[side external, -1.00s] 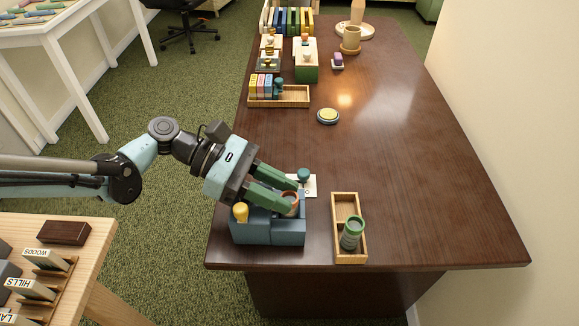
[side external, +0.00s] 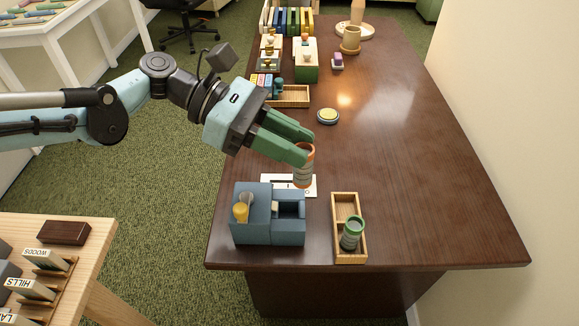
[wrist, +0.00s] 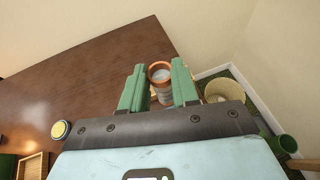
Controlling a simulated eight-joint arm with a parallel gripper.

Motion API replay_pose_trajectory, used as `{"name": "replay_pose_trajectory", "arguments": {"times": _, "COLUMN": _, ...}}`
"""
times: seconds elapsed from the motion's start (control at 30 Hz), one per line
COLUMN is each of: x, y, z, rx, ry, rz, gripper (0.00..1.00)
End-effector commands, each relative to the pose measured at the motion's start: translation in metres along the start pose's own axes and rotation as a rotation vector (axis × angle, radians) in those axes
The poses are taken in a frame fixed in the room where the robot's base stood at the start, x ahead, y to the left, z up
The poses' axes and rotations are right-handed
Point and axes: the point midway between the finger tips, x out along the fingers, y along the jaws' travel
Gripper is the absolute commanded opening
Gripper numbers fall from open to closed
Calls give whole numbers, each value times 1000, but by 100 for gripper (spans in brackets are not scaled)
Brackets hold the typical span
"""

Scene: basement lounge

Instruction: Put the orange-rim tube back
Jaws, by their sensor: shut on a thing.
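The orange-rim tube (side external: 304,168) is upright between the green fingers of my gripper (side external: 302,150), which is shut on it. It is held above the table, over a white card and beyond the blue block. In the wrist view my gripper (wrist: 159,88) has the tube (wrist: 160,76) between its fingertips. A wooden tray (side external: 338,209) at the front of the table has two compartments. A green-rim tube (side external: 352,232) leans in its near compartment, and the far compartment looks empty.
The blue block (side external: 268,228) with an open slot and a yellow peg (side external: 241,212) stands left of the tray. The white card (side external: 271,183) lies behind it. A round yellow-topped disc (side external: 328,116) and another wooden tray (side external: 293,96) lie farther back. The table's right side is clear.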

Motion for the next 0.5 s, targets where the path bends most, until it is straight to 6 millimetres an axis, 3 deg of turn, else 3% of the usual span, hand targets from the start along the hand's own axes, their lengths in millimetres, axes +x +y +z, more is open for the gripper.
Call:
{"name": "replay_pose_trajectory", "arguments": {"times": 0.23, "x": 48, "y": 26, "z": 17, "rx": 1, "ry": 1, "rz": -4, "gripper": 0}}
{"name": "replay_pose_trajectory", "arguments": {"times": 0.4, "x": 68, "y": 33, "z": 22, "rx": 0, "ry": 0, "rz": -3, "gripper": 0}}
{"name": "replay_pose_trajectory", "arguments": {"times": 0.5, "x": 76, "y": 34, "z": 15, "rx": -1, "ry": 0, "rz": -1, "gripper": 0}}
